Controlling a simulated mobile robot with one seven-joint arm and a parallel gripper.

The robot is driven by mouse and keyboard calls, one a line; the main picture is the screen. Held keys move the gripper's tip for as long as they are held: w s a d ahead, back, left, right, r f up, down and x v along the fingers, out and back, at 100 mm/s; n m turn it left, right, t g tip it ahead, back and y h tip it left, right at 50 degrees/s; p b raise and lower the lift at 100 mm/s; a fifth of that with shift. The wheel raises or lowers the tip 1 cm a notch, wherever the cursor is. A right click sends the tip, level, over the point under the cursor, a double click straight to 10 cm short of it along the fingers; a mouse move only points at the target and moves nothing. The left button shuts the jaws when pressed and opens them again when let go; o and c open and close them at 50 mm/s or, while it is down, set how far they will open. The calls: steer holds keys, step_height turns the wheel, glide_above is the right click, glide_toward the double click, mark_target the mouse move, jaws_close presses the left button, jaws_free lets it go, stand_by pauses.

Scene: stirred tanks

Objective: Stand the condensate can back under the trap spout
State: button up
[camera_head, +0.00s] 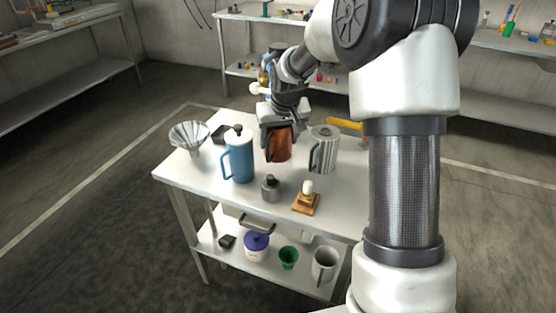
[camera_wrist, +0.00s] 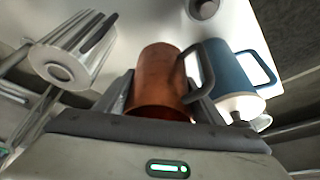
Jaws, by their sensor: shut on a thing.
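A copper-brown can (camera_head: 279,145), which I take to be the condensate can, is between the fingers of my gripper (camera_head: 278,132) over the middle of the white table. My gripper is shut on it, and its dark fingers cover part of the can's upper side. In the wrist view the can (camera_wrist: 158,82) stands between the two fingers of my gripper (camera_wrist: 160,95). I cannot tell whether its base touches the table. I cannot make out the trap spout in either view.
A blue handled jug (camera_head: 239,160) is left of the can and a ribbed metal jug (camera_head: 324,150) is right. A funnel (camera_head: 189,137), a small grey bottle (camera_head: 270,189) and a wooden-based item (camera_head: 306,202) share the white table (camera_head: 215,188). Its front strip has free room.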

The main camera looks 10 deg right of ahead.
mark_target(279, 156)
steer(key=shift+f+b, duration=0.55)
steer(key=shift+f, duration=2.65)
steer(key=shift+f, duration=0.2)
steer(key=o, duration=1.3)
steer(key=shift+c, duration=0.2)
steer(key=shift+r, duration=0.1)
